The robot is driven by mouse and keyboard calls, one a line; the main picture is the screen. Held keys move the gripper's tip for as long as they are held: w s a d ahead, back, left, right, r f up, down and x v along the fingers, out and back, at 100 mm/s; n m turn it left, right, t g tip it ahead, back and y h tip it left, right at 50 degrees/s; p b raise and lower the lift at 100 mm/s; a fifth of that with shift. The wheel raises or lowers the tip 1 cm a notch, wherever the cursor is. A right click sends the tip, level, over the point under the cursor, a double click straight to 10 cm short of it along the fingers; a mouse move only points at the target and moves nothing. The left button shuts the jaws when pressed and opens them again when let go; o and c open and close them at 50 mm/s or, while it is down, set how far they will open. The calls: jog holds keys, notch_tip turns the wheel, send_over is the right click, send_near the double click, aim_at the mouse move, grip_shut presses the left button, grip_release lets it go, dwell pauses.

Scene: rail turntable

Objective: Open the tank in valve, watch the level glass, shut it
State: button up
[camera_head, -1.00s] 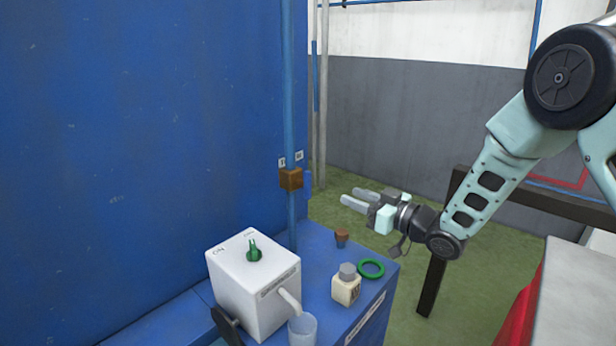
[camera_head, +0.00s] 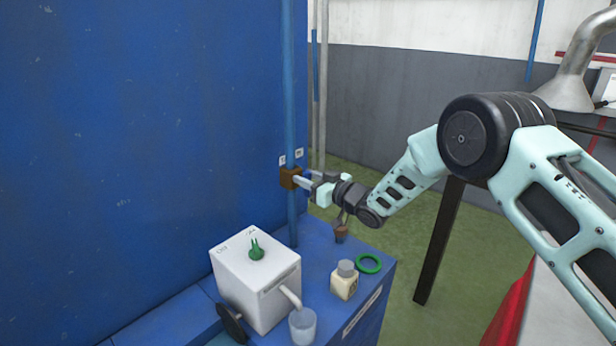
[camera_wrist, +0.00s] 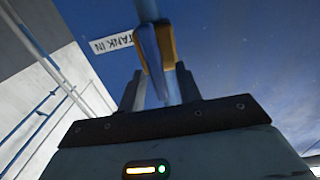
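The valve is a brass-brown block (camera_head: 290,178) on a vertical blue pipe at the edge of the blue wall. In the wrist view its brown body (camera_wrist: 168,44) shows behind a blue lever (camera_wrist: 149,52), next to a white "TANK IN" label (camera_wrist: 112,43). My gripper (camera_head: 301,182) is at the valve. In the wrist view my gripper (camera_wrist: 158,88) has its two fingers apart, one on each side of the lever; I cannot tell whether they touch it. I cannot make out a level glass in either view.
Below the valve, a blue bench (camera_head: 325,262) carries a white box (camera_head: 256,283) with a green knob (camera_head: 256,250) and spout, a clear cup (camera_head: 303,325), a cream bottle (camera_head: 344,281), a green ring (camera_head: 368,264) and a small brown item (camera_head: 341,233). A dark post (camera_head: 440,240) stands right.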

grip_shut()
jog(key=shift+f+b, duration=0.2)
jog(key=shift+b, duration=0.45)
jog(key=n+b, duration=0.1)
jog(key=b, duration=0.1)
jog(key=shift+s+a+f+b, duration=0.1)
jog(key=shift+f+b, duration=0.05)
jog(key=shift+b, duration=0.2)
jog(key=shift+n+b, duration=0.8)
jog(key=shift+b, duration=0.3)
jog(key=shift+s+a+r+n+b, duration=0.1)
jog(key=shift+r+n+b, duration=0.15)
jog(key=shift+n+b, duration=0.25)
grip_release()
